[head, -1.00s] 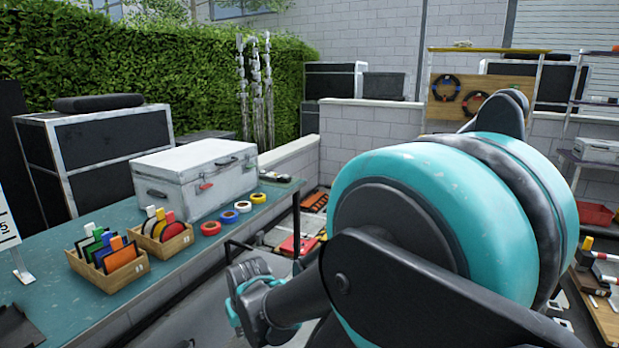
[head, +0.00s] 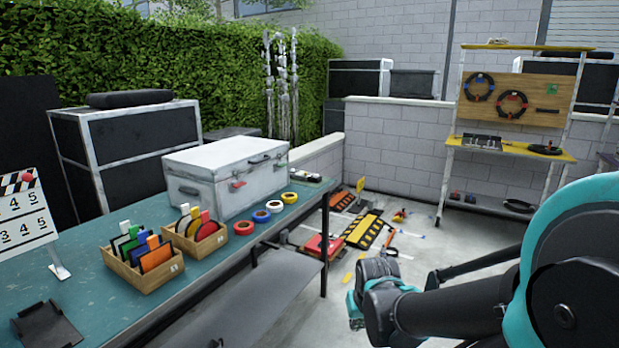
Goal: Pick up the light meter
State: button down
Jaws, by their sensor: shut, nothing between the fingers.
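The light meter cannot be picked out for certain. A small dark item with pale parts (head: 306,177) lies at the far end of the teal table (head: 230,240), behind the tape rolls, but it is too small to name. My gripper (head: 368,300) is at the end of my dark arm, at lower centre right. It is shut and empty, in front of the table's right end and apart from the table items. Its fingertips are hard to make out.
A white case (head: 215,180), two wooden boxes (head: 145,270), tape rolls (head: 262,216) and a clapperboard (head: 28,212) occupy the table. Cable ramps (head: 363,229) lie on the floor beyond. A shelf with a pegboard (head: 515,97) stands at the back right.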

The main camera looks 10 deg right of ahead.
aim_at(299, 175)
jog(key=u, duration=1.9)
jog(key=z, duration=1.9)
jog(key=i+l, duration=0.2)
jog(key=i, duration=0.35)
jog(key=u, duration=0.05)
